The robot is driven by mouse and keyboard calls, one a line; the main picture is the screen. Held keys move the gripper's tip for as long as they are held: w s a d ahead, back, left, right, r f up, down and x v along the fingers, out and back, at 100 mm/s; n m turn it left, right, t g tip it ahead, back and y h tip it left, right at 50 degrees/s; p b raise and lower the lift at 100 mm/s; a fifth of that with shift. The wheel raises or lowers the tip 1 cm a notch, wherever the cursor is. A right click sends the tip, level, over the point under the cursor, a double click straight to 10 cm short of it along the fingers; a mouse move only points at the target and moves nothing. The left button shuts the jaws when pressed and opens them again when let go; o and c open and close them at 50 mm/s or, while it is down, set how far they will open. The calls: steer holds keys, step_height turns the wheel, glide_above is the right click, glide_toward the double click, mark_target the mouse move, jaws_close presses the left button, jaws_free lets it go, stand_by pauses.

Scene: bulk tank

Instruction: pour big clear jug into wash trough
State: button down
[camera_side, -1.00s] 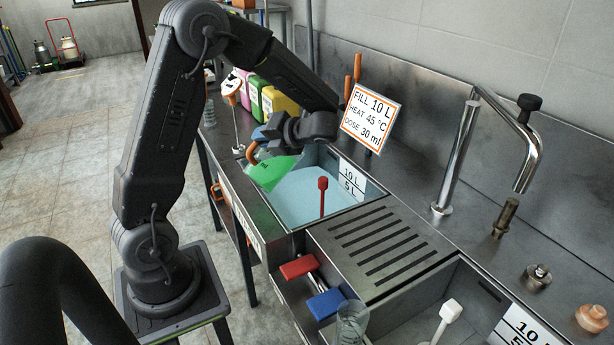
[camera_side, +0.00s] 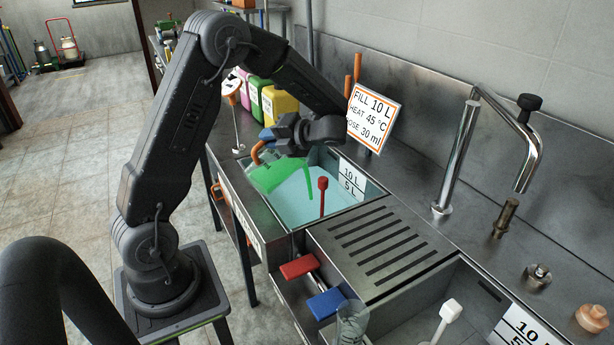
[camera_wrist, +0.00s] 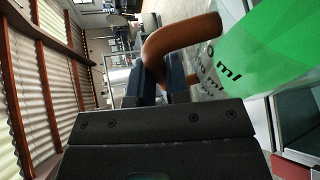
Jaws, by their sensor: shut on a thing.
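The big clear jug (camera_side: 272,176) with bright green liquid is tilted over the trough with pale blue water (camera_side: 330,208). A green stream (camera_side: 309,181) runs from the jug down into that trough. My gripper (camera_side: 267,137) is shut on the jug's orange-brown handle (camera_side: 254,152), above the trough's far left part. In the wrist view, the blue fingers of my gripper (camera_wrist: 155,82) hold the curved handle (camera_wrist: 185,38), and the jug (camera_wrist: 275,55) fills the right side with green liquid and "ml" lettering. The jug's lip is hard to make out.
A red-topped rod (camera_side: 323,184) stands in the trough. A sign (camera_side: 372,118) reads fill 10 L, heat 45 °C, dose 30 ml. Coloured canisters (camera_side: 279,97) stand behind. A slotted drainboard (camera_side: 372,245), a second basin (camera_side: 410,318) and a tap (camera_side: 456,160) are to the right.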

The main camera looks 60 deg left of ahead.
mark_target(255, 171)
steer(key=shift+w+a+f+m+g, duration=0.15)
steer(key=shift+w+m, duration=0.1)
steer(key=shift+w, duration=0.35)
steer(key=shift+w+a+r+m+g, duration=0.1)
steer(key=shift+w+a+m+g, duration=0.1)
steer(key=shift+w, duration=0.45)
steer(key=shift+w+a+f+m+g, duration=0.15)
steer(key=shift+w+m, duration=0.1)
steer(key=shift+w, duration=0.35)
steer(key=shift+w+a+f+m+g, duration=0.1)
steer(key=shift+w+a+m+g, duration=0.1)
steer(key=shift+w+m, duration=0.25)
steer(key=shift+w+a+f+m+g, duration=0.1)
steer(key=shift+w+m+g, duration=0.15)
steer(key=shift+w, duration=0.35)
